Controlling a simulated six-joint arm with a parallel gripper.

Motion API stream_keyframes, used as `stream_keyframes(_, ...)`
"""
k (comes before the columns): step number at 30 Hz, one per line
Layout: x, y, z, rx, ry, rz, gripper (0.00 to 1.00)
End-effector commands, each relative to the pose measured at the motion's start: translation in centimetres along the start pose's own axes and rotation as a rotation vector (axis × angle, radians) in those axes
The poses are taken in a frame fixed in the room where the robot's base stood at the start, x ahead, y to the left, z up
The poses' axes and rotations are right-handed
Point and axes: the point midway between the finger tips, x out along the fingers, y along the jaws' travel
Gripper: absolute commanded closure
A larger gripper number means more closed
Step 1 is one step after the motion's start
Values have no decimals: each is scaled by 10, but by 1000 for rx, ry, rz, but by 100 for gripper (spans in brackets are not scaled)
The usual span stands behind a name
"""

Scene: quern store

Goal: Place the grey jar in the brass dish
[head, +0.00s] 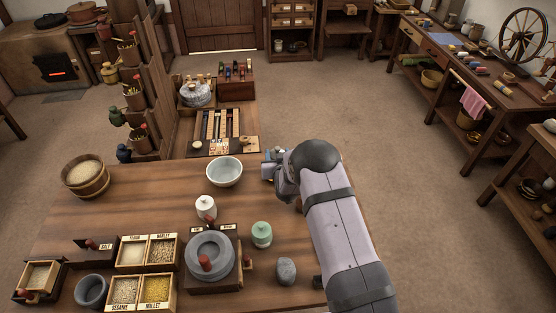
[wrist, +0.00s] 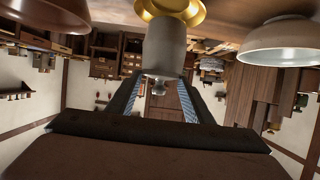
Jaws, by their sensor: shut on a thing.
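My gripper (wrist: 162,74) is shut on the grey jar (wrist: 166,48), with a finger on each side of it. The wrist view is upside down, so the jar's small knob points down in the picture. The brass dish (wrist: 198,14) shows at the top of that view, right at the jar's base. I cannot tell whether the jar touches the dish or is just above it. In the head view my gripper (head: 272,167) is at the table's far edge, partly behind my arm. The dish is hidden there, and I cannot make out the jar clearly.
A pale bowl (head: 224,173) stands left of my gripper on the table (head: 150,205). A white lidded jar (head: 205,207), green jar (head: 262,234), quern (head: 210,257) and grey stone (head: 286,270) stand nearer. A brown bowl (wrist: 45,18) shows in the wrist view.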

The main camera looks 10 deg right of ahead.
Motion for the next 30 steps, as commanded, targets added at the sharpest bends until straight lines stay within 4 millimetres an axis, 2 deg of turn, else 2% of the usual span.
stream_keyframes(9, 11, 0, 24, 0, 4, 0, 100)
stream_keyframes(23, 13, 0, 30, 1, 4, 0, 100)
stream_keyframes(24, 13, 0, 32, 0, -1, 0, 49)
stream_keyframes(26, 12, 0, 31, 0, -1, 0, 35)
stream_keyframes(30, 12, 0, 31, 0, -1, 0, 35)
